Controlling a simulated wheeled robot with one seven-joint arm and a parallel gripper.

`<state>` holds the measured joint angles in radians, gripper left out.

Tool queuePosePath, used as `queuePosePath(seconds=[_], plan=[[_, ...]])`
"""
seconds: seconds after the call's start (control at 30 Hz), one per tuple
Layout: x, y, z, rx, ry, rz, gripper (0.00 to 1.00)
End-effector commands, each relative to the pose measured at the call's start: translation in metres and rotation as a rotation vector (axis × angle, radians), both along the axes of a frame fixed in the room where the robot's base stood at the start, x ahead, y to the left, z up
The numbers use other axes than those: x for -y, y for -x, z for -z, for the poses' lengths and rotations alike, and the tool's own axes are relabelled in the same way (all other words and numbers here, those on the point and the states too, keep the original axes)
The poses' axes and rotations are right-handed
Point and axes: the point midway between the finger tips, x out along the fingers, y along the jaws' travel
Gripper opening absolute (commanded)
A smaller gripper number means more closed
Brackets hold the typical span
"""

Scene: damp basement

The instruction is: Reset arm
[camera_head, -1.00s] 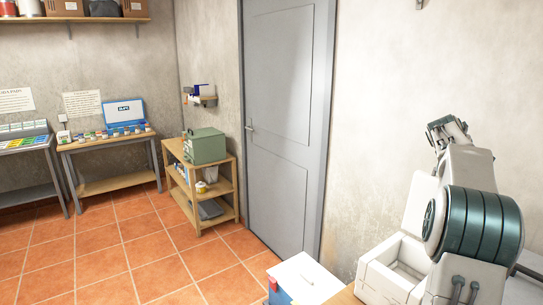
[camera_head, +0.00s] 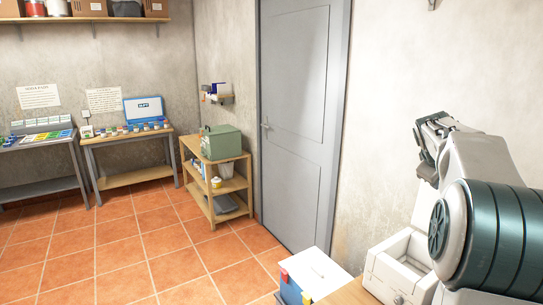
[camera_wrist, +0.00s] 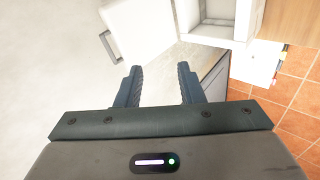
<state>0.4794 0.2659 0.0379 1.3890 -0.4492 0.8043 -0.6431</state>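My gripper (camera_wrist: 160,82) shows in the wrist view with its two dark fingers apart and nothing between them. In the head view my arm is raised and folded at the right, and its far end is up near the wall. The fingertips are hard to make out there. In the wrist view a white panel with a grey handle (camera_wrist: 110,46) and an open white box-like compartment (camera_wrist: 215,28) lie beyond the fingers, apart from them.
A white open container (camera_head: 402,262) stands beside my arm at the right. A white-topped box (camera_head: 311,272) is left of it. A grey door (camera_head: 301,120), a wooden shelf cart (camera_head: 222,192) with a green case (camera_head: 221,142), and a table with a blue case (camera_head: 144,109) stand farther back. Tiled floor is clear at left.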

Motion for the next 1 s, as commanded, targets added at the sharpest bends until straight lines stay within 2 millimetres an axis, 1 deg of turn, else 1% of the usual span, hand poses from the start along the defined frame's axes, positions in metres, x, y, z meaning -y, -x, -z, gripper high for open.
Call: queuePosePath(seconds=[0.03, 0.07, 0.1, 0.17, 0.2, 0.27, 0.3, 0.37, 0.4, 0.47, 0.5, 0.57, 0.6, 0.7, 0.8, 0.9, 1.0], plan=[[-0.023, 0.008, 0.000, 0.010, -0.032, -0.004, 0.35], [-0.038, 0.014, 0.003, 0.016, -0.057, -0.001, 0.35], [-0.058, 0.023, 0.006, 0.023, -0.093, 0.003, 0.35], [-0.089, 0.039, 0.012, 0.033, -0.152, 0.012, 0.35], [-0.109, 0.051, 0.017, 0.038, -0.190, 0.020, 0.35], [-0.137, 0.071, 0.026, 0.042, -0.248, 0.032, 0.35], [-0.155, 0.084, 0.032, 0.045, -0.287, 0.042, 0.35], [-0.181, 0.106, 0.043, 0.044, -0.345, 0.059, 0.35], [-0.198, 0.121, 0.051, 0.042, -0.382, 0.071, 0.35], [-0.221, 0.145, 0.064, 0.038, -0.438, 0.090, 0.35], [-0.235, 0.162, 0.073, 0.033, -0.474, 0.103, 0.35], [-0.256, 0.187, 0.088, 0.023, -0.528, 0.125, 0.35], [-0.268, 0.204, 0.098, 0.016, -0.562, 0.140, 0.35], [-0.293, 0.242, 0.123, -0.005, -0.637, 0.178, 0.35], [-0.310, 0.272, 0.143, -0.025, -0.691, 0.210, 0.35], [-0.320, 0.291, 0.157, -0.040, -0.725, 0.233, 0.35], [-0.325, 0.300, 0.164, -0.047, -0.740, 0.245, 0.35]])
